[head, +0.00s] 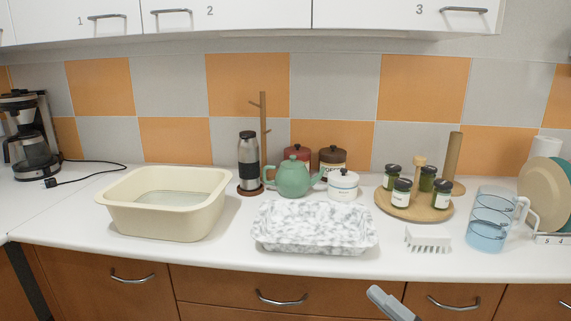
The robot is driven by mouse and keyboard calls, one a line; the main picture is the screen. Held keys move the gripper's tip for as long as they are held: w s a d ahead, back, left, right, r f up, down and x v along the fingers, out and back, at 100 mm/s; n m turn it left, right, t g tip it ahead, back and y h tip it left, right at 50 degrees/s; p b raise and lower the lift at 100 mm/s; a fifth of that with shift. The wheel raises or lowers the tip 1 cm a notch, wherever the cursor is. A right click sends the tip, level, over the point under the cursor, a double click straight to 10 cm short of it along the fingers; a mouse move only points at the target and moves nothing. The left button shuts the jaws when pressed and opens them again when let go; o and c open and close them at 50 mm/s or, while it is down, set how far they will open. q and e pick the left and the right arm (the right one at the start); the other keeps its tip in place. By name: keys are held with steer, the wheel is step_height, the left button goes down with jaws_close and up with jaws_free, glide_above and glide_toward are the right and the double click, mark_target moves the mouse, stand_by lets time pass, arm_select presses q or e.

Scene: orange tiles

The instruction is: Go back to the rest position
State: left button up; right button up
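A grey part of my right gripper (388,302) shows at the bottom edge, right of centre, in front of the drawers and below the counter edge. It is apart from everything on the counter. Most of it is cut off by the frame, so I cannot tell whether it is open or shut. Nothing held shows at its visible part. My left gripper is not in view.
The white counter (225,252) holds a cream basin (150,218), a marbled tray (315,230), a green teapot (293,180), a brush (428,238), a jug of blue water (488,225) and a round board (402,210) with several jars. White cabinets (240,15) hang above.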

steer(key=s+d+f+m+t+h, duration=0.1)
steer(key=s+d+f+m+h, duration=0.15)
steer(key=f+m+h, duration=0.35)
steer(key=s+d+f+m+t+h, duration=0.1)
steer(key=d+f+m+h, duration=0.25)
steer(key=f+m, duration=0.4)
steer(key=s+d+f+m+g+h+p, duration=0.1)
steer(key=s+f+m+g+h, duration=0.3)
steer(key=s+f, duration=0.7)
steer(key=f+m+g, duration=0.1)
steer(key=m+g, duration=0.1)
steer(key=m, duration=0.2)
steer(key=shift+s+d+f+h, duration=0.15)
steer(key=shift+s+d+h, duration=0.1)
steer(key=shift+d+h, duration=0.15)
